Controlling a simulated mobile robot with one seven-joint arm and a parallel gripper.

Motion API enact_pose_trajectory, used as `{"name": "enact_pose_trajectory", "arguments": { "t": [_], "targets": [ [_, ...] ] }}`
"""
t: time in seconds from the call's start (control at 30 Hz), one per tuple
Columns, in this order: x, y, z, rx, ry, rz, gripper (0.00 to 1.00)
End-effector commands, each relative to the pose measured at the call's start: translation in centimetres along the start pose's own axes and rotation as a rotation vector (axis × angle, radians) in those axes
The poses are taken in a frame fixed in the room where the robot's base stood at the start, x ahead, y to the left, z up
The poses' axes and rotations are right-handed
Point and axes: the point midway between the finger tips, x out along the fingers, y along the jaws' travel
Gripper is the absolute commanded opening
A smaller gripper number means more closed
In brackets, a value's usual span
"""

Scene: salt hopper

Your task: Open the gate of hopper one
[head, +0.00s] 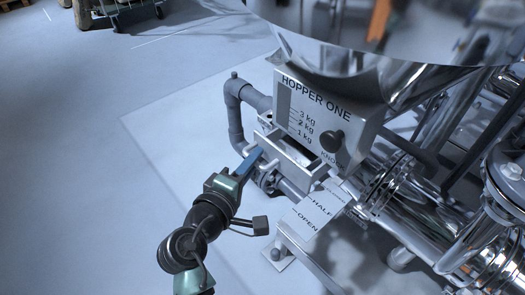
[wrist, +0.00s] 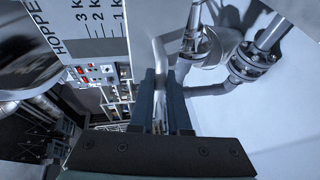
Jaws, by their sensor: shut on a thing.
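Hopper one (head: 400,80) is a shiny metal vessel at the upper right of the head view, with a grey plate (head: 310,112) lettered HOPPER ONE and a kg scale. Below the plate is the pale box-like gate (head: 290,165). My gripper (head: 257,156) is at the gate's left side. In the wrist view my gripper (wrist: 161,78) has its dark fingers on either side of a silver bar handle (wrist: 160,52), shut on it. The fingers hide part of the handle. A white plate marked HALF and OPEN (head: 316,210) lies to the lower right of the gate.
A black knob (head: 332,141) sits on the hopper plate, its label partly hidden. A grey pipe (head: 235,110) bends down behind the gate. Shiny pipework (head: 410,205) fills the right side. The floor at left is clear, with a cart (head: 115,10) far off.

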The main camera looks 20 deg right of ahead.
Motion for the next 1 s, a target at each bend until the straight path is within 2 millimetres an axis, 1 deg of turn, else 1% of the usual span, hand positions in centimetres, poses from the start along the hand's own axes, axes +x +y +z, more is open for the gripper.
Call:
{"name": "enact_pose_trajectory", "arguments": {
  "t": [0.03,0.1,0.2,0.3,0.53,0.57,0.6,0.63,0.9,1.0],
  "targets": [
    [-1.3,0.0,-0.7,-0.004,0.009,-0.004,0.0],
    [-2.5,-0.3,-1.2,-0.004,0.007,-0.004,0.0],
    [-3.7,-0.7,-1.6,-0.002,0.005,-0.002,0.0],
    [-4.2,-0.8,-1.7,-0.001,0.003,-0.001,0.0],
    [-4.1,-0.9,-1.7,-0.001,0.003,0.0,0.0],
    [-4.1,-0.9,-1.7,-0.001,0.003,0.0,0.17],
    [-4.1,-0.9,-1.7,-0.001,0.003,0.0,0.24],
    [-4.1,-0.9,-1.7,-0.001,0.003,0.0,0.27],
    [-4.1,-0.9,-1.7,0.0,0.002,0.0,0.27],
    [-4.6,-0.8,-1.7,-0.002,0.003,-0.001,0.27]
  ]
}}
